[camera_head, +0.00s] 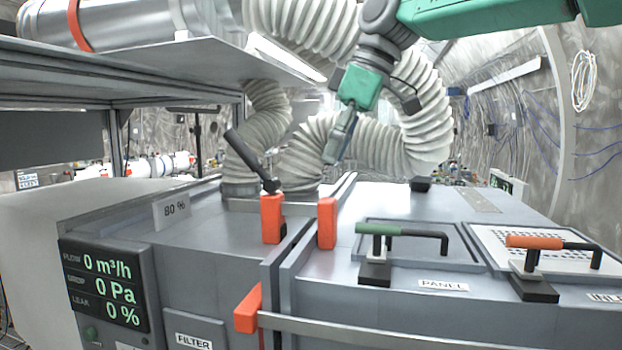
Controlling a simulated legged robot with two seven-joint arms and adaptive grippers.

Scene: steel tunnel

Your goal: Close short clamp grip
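A black lever grip (243,150) stands up at a tilt from its pivot beside an orange block (272,218) on the grey filter box. Two low clamp handles lie roughly level on the right part: one with a green grip (378,229) and one with an orange grip (534,242). I cannot tell which of these is the short clamp grip. My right gripper (335,150) hangs from the green arm above the box, pointing down, in front of the white hose. It is apart from all the handles, and its fingers are seen edge-on. My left gripper is not in view.
Ribbed white hoses (410,135) rise behind the box. A second orange block (327,223) and an orange-ended bar (248,310) sit along the seam. A grey shelf (90,75) overhangs at left. A display (104,290) reads zeros.

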